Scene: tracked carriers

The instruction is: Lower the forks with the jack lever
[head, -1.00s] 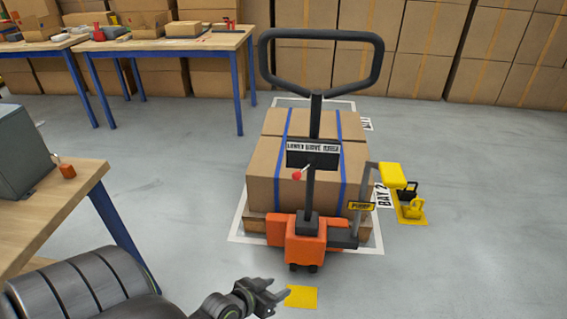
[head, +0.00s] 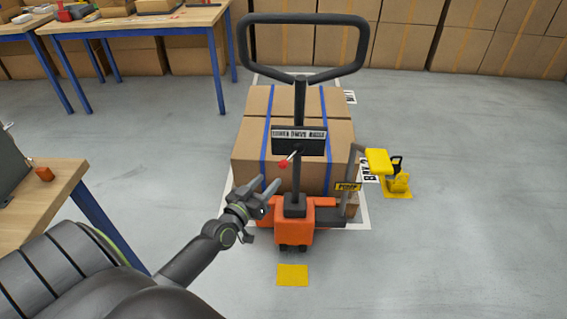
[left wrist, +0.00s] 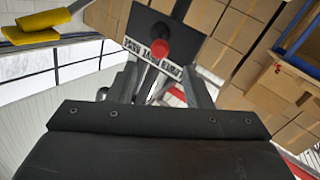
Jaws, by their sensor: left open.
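The orange pallet jack (head: 296,222) stands in the middle of the head view, with a black loop handle (head: 303,72) on an upright shaft. A small lever with a red knob (head: 283,164) sticks out to the left below the labelled plate (head: 299,140). My left gripper (head: 270,188) is open and empty, below and a little left of the red knob. In the left wrist view the red knob (left wrist: 160,50) shows beyond and between the open fingers (left wrist: 165,85), with the lever and labelled plate behind it. My right gripper is not in view.
Boxes with blue straps (head: 258,150) sit behind the jack on a pallet. A wooden table (head: 40,205) is at the left. The floor at right is clear.

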